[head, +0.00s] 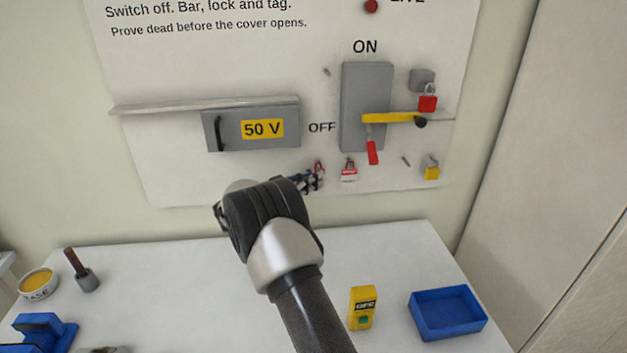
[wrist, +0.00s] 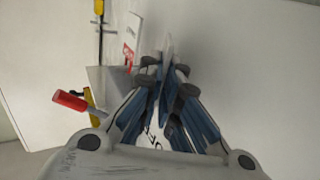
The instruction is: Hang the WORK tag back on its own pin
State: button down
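My gripper (head: 312,180) is close to the panel, below the OFF lettering. In the wrist view its blue fingers (wrist: 168,65) come together on a thin pale plate (wrist: 168,45), seen nearly edge-on. In the head view a small red and white tag (head: 319,168) shows at the fingertips. Its lettering is not readable, so I cannot confirm that it says WORK. Another red and white tag (head: 349,170) hangs just to the right, below the switch box; it also shows in the wrist view (wrist: 131,55). A bare pin (head: 405,161) sticks out further right, another (head: 327,72) higher up.
A red padlock (head: 428,104) and yellow padlock (head: 432,170) are to the right. A ledge (head: 160,107) and 50 V cover (head: 225,130) are left. A yellow tester (head: 362,308) and blue tray (head: 447,313) stand below.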

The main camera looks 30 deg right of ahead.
dwell(0.3)
jog(key=c, duration=1.7)
grip_release()
jog(key=a, duration=0.8)
jog(key=s+a, duration=0.1)
jog(key=a, duration=0.3)
